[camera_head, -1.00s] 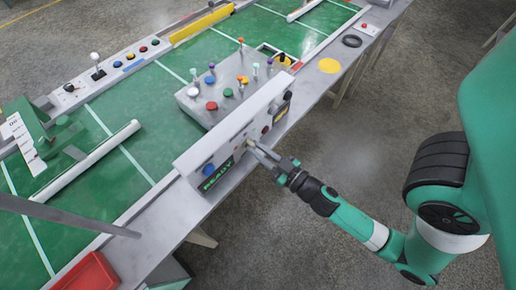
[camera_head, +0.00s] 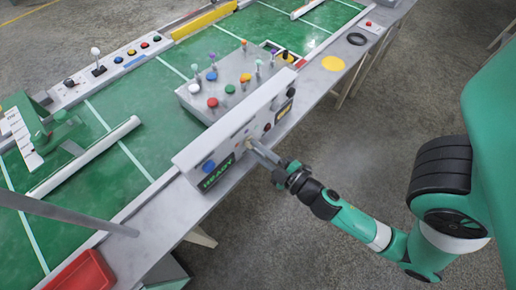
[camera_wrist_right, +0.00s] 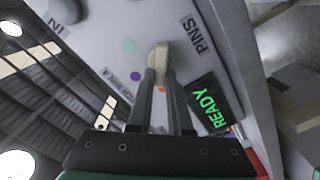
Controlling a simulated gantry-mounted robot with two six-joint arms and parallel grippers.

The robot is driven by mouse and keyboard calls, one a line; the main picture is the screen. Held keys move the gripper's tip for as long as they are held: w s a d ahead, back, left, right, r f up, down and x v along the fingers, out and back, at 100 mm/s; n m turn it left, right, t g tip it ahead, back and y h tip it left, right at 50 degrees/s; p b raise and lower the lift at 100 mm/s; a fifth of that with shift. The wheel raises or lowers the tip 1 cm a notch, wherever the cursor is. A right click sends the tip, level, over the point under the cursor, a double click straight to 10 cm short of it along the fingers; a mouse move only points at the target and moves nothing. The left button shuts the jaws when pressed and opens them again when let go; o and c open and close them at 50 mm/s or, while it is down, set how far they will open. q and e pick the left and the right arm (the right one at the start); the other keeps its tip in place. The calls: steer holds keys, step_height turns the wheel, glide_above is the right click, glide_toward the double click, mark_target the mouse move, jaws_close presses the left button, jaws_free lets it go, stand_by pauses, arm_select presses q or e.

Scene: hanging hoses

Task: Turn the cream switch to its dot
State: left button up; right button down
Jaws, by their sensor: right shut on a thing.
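The cream switch (camera_wrist_right: 158,54) stands on the light panel in the right wrist view, its long shape pointing up the picture. My right gripper (camera_wrist_right: 158,80) is shut on it, one finger on each side of its lower part. In the head view my right gripper (camera_head: 256,149) reaches the front of the panel box (camera_head: 226,140) and hides most of the switch. My left gripper is not in view.
A lit green READY display (camera_wrist_right: 209,104) is right of the fingers, near the PINS label (camera_wrist_right: 194,35). A blue button (camera_head: 208,166) is on the same panel face. Behind it, a grey box (camera_head: 196,97) carries several coloured knobs and pins. A red tray (camera_head: 84,274) is at the front left.

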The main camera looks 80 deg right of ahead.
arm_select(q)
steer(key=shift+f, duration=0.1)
arm_select(e)
steer(key=shift+a+n, duration=0.1)
steer(key=shift+n, duration=1)
steer(key=c, duration=0.8)
jaws_free()
steer(key=shift+w+f, duration=0.1)
steer(key=shift+c, duration=0.2)
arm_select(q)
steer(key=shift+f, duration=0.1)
